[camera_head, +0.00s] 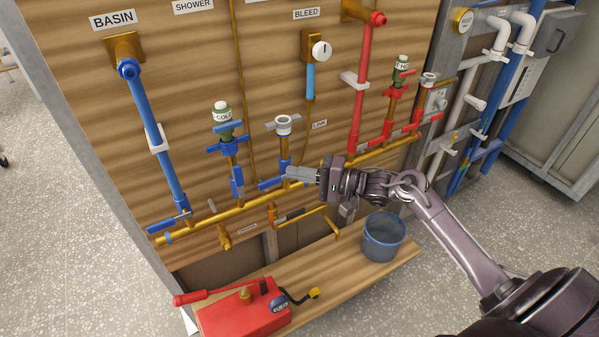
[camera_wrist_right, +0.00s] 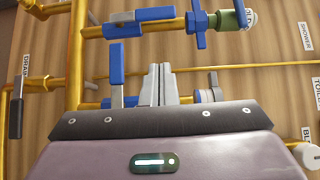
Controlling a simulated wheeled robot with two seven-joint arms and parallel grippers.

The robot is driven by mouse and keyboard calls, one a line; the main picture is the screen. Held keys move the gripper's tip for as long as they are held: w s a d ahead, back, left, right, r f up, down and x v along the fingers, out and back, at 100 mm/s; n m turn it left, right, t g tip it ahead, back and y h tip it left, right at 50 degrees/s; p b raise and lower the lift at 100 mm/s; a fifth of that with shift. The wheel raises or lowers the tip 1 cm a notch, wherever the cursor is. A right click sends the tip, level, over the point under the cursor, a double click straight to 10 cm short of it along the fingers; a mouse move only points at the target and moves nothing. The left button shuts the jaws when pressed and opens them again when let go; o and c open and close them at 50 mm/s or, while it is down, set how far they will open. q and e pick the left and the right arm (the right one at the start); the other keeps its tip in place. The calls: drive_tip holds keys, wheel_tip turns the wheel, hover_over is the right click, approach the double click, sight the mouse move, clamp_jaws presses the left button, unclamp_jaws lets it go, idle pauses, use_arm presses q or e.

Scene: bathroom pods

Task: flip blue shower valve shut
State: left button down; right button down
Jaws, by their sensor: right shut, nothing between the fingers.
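My right gripper (camera_head: 289,173) is shut and empty in front of the pipe board. It also shows in the wrist view (camera_wrist_right: 158,72). Just left of its fingertips is a blue valve lever (camera_head: 271,183), set crosswise to its upright pipe. The wrist view shows this lever (camera_wrist_right: 117,66) beside the fingers; I cannot tell whether they touch. A second blue lever (camera_head: 237,184) lies along the pipe below the green COLD fitting (camera_head: 224,119). It also shows in the wrist view (camera_wrist_right: 155,14). I cannot tell which lever the SHOWER label (camera_head: 193,5) belongs to. My left gripper is out of view.
A basin valve with a blue lever (camera_head: 170,222) is at the left. Red hot-water pipes (camera_head: 364,90) are to the right. Below, a shelf (camera_head: 330,284) holds a blue bucket (camera_head: 384,240) and a red pump box (camera_head: 245,315). A brass pipe runs across the board.

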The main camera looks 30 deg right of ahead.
sight(239, 182)
drive_tip(key=w+a+p, duration=0.2)
drive_tip(key=w+a, duration=0.2)
drive_tip(key=a, duration=0.4)
drive_tip(key=shift+w+a, duration=0.15)
drive_tip(key=shift+a, duration=0.2)
